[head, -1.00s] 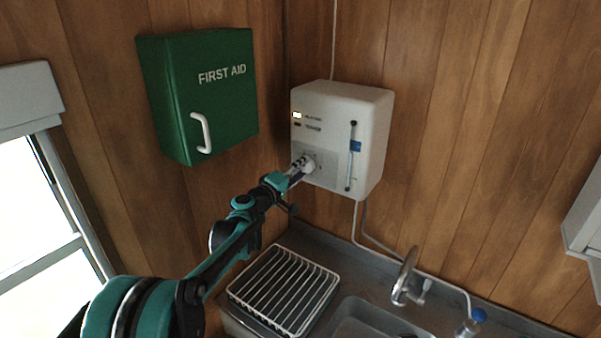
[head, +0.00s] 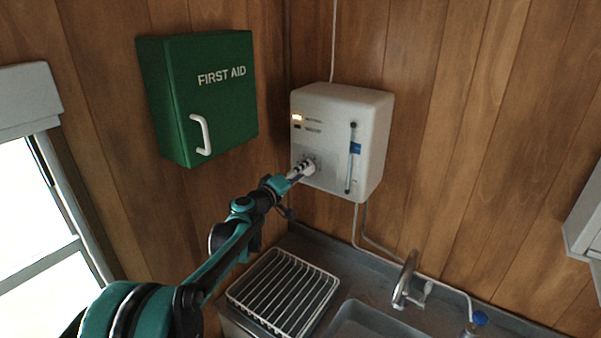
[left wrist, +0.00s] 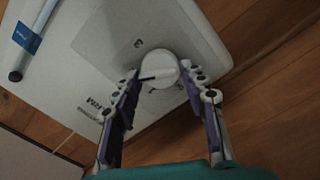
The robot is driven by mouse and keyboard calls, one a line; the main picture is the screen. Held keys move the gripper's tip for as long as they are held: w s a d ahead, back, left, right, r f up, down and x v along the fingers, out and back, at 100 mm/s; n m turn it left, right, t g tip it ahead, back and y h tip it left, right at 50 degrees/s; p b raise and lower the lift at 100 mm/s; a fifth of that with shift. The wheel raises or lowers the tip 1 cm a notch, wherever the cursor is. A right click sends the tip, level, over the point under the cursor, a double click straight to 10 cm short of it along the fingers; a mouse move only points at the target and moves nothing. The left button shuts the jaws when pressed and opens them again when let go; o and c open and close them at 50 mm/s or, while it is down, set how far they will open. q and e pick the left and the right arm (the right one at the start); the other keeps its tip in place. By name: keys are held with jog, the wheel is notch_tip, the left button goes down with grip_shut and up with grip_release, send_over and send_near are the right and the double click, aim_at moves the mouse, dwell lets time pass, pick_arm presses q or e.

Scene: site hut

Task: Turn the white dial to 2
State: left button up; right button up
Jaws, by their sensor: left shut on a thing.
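The white dial (left wrist: 158,70) sits on the grey panel of the white wall unit (head: 372,125). A dark pointer line shows on the dial's face in the left wrist view. A printed 3 shows on the panel near the dial; the other marks around it are partly hidden by my fingers or too small to read. My left gripper (head: 302,169) is at the front of the unit. In the left wrist view its two fingers (left wrist: 160,82) are shut on the dial, one on each side. My right gripper is not in view.
A green first aid cabinet (head: 205,95) with a white handle hangs left of the unit. Below are a dish rack (head: 283,290), a sink with a tap (head: 406,278) and a blue-capped bottle (head: 480,319). A pipe and cable run beneath the unit.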

pick_arm(q)
jog(key=o, duration=1.1)
jog(key=shift+o, duration=0.2)
jog(key=shift+s, duration=0.1)
jog(key=v, duration=1.2)
